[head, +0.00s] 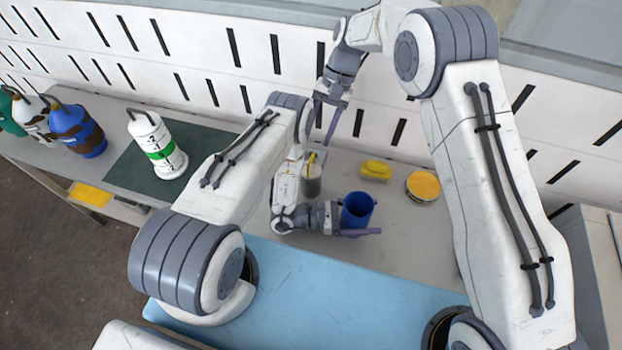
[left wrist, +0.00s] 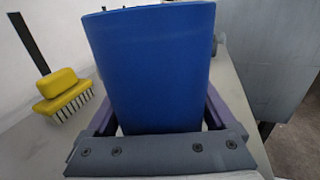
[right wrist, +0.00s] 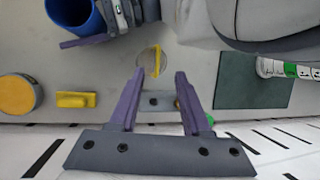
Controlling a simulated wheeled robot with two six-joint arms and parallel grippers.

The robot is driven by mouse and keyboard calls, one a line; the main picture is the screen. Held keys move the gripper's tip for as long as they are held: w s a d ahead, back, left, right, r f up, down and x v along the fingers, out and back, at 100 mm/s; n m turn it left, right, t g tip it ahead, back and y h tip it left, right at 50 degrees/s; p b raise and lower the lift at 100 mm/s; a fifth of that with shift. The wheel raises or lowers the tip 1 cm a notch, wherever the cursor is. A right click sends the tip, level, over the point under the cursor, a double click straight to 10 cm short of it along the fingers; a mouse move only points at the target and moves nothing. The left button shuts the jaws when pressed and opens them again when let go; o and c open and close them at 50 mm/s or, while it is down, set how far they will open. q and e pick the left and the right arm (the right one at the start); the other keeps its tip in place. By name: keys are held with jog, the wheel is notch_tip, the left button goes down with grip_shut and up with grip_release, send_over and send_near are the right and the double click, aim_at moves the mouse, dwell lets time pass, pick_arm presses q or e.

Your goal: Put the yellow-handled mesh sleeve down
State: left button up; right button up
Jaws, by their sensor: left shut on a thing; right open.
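The yellow-handled mesh sleeve (head: 312,184) stands upright on the grey bench beside the wall, partly hidden by my left arm in the head view. In the right wrist view the sleeve (right wrist: 152,61) shows from above as a see-through round with a yellow bar across it. My right gripper (head: 322,128) is open and empty above it, with the sleeve past its fingertips and apart from them. My left gripper (head: 358,232) is shut on a blue cup (head: 357,207), to the right of the sleeve. The cup (left wrist: 155,70) fills the middle of the left wrist view.
A yellow brush (head: 375,170) and a yellow-topped tin (head: 423,186) sit right of the sleeve. A white green-banded cylinder (head: 156,143) stands on a dark green mat (head: 128,180) at left. A blue-brown cylinder (head: 77,130) and others stand further left. The slotted wall (head: 195,62) closes the back.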

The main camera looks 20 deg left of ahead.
aim_at(311, 160)
jog(key=x, duration=0.3)
jog(key=shift+f, duration=0.2)
jog(key=shift+d+x, duration=0.1)
jog(key=shift+x, duration=1.25)
jog(key=shift+d+x, duration=0.15)
jog(key=shift+x, duration=1.2)
grip_shut()
jog(key=shift+r, duration=0.1)
